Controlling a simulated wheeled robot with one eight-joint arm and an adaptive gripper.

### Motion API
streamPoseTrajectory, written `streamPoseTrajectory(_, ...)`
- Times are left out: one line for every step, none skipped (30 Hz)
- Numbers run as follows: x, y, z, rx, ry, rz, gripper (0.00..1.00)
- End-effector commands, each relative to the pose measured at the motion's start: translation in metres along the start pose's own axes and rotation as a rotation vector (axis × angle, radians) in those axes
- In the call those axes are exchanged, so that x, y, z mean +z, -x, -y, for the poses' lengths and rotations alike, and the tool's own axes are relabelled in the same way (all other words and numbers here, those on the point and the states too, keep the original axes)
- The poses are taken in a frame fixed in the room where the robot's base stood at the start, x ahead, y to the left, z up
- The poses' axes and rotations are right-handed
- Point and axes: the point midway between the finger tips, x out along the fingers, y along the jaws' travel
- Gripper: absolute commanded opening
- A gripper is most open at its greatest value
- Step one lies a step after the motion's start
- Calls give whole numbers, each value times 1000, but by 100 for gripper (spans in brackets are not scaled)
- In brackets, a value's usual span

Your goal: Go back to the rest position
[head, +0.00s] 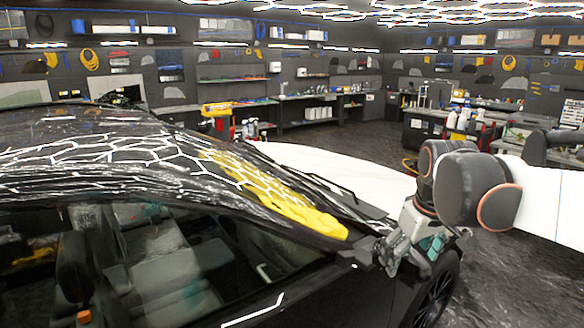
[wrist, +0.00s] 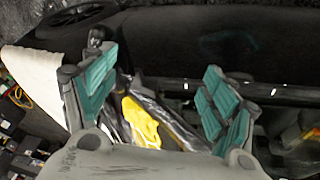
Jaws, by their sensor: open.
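My gripper (head: 392,262) hangs at the end of my arm on the right of the head view, in front of the black car (head: 262,312) near the base of its windshield and above the front wheel. In the wrist view my gripper (wrist: 158,72) shows its two teal-padded fingers spread wide, with nothing held between them. The car's dark side runs along the top and right of that view. I cannot tell whether the gripper touches the car.
A yellow patch (head: 318,219) lies along the windshield edge; it also shows in the wrist view (wrist: 140,120). A white cover (head: 345,168) spans the hood. Workbenches (head: 325,108) and a cart (head: 437,128) stand behind. Dark floor (head: 505,280) is open at the right.

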Motion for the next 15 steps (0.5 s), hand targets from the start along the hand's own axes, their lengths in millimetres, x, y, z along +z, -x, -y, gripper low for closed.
streamPoseTrajectory(16,-1,11,6,-19,-21,78)
streamPoseTrajectory(23,0,17,9,-34,-34,78)
streamPoseTrajectory(33,0,24,13,-52,-51,78)
streamPoseTrajectory(40,0,28,16,-66,-64,78)
streamPoseTrajectory(47,-1,33,19,-81,-77,78)
streamPoseTrajectory(58,-2,40,22,-99,-95,78)
streamPoseTrajectory(65,-3,45,24,-114,-108,78)
streamPoseTrajectory(72,-4,50,25,-127,-121,78)
streamPoseTrajectory(83,-7,57,27,-145,-139,78)
streamPoseTrajectory(90,-9,61,28,-161,-152,78)
streamPoseTrajectory(98,-11,66,29,-174,-166,78)
streamPoseTrajectory(108,-15,72,29,-193,-184,78)
streamPoseTrajectory(115,-17,76,29,-208,-198,78)
streamPoseTrajectory(123,-20,81,29,-220,-210,78)
streamPoseTrajectory(131,-24,86,28,-237,-227,78)
